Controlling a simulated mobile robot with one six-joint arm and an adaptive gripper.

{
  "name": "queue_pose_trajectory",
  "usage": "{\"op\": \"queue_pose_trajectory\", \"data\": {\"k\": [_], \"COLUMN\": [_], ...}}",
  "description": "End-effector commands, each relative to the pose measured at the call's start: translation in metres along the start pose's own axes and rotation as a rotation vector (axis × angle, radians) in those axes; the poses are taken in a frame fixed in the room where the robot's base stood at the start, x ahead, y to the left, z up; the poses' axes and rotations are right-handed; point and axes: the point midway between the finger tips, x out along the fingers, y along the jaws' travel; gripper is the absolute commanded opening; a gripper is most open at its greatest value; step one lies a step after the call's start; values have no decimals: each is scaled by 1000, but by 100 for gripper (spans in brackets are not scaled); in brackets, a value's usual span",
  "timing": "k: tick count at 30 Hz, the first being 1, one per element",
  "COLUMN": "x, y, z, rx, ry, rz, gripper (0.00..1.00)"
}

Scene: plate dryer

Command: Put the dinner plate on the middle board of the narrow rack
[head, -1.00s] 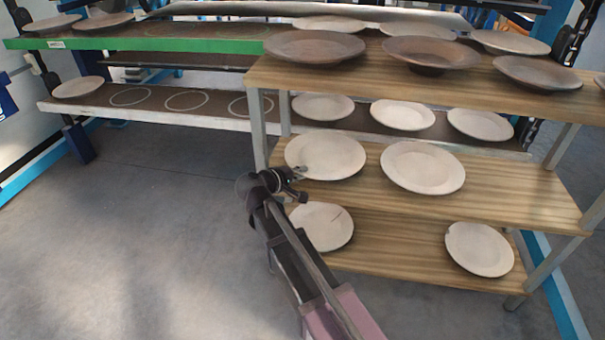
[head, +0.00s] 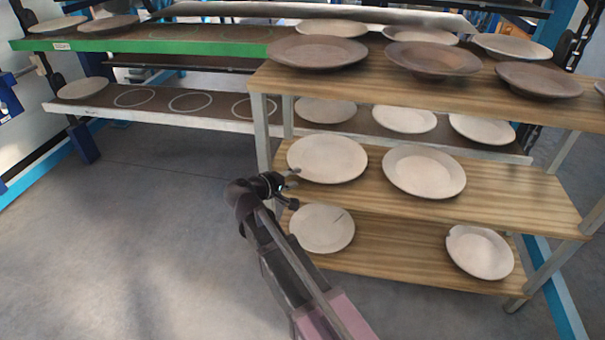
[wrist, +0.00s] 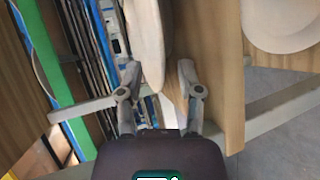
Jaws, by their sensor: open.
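The wooden rack at right has three boards. On its middle board (head: 500,193) lie a pale plate (head: 327,159) at the left end and another pale plate (head: 424,171) to its right. Which plate is the dinner plate, and which rack is the narrow one, I cannot tell for sure. My gripper (head: 295,186) is open and empty, just off the left front of the middle board, near the left plate. In the wrist view a plate edge (wrist: 147,45) shows ahead of my open fingers (wrist: 158,75), apparently not gripped.
The bottom board (head: 390,252) holds a plate with a dark line (head: 321,229) and a chipped-looking plate (head: 479,252). Several darker plates lie on the top board (head: 290,82). A green-edged rack (head: 130,43) stands behind left; its lower shelf has empty ringed spots. Floor at left is clear.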

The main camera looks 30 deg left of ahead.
Motion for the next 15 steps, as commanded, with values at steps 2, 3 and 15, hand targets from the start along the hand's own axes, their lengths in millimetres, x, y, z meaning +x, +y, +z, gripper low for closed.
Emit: {"op": "queue_pose_trajectory", "data": {"k": [2,3,15], "x": [-16,-22,-71], "y": [3,3,1], "z": [1,0,0], "rx": [-1,-1,0], "ry": [1,2,0], "rz": [0,0,0], "gripper": [47,47,47]}}
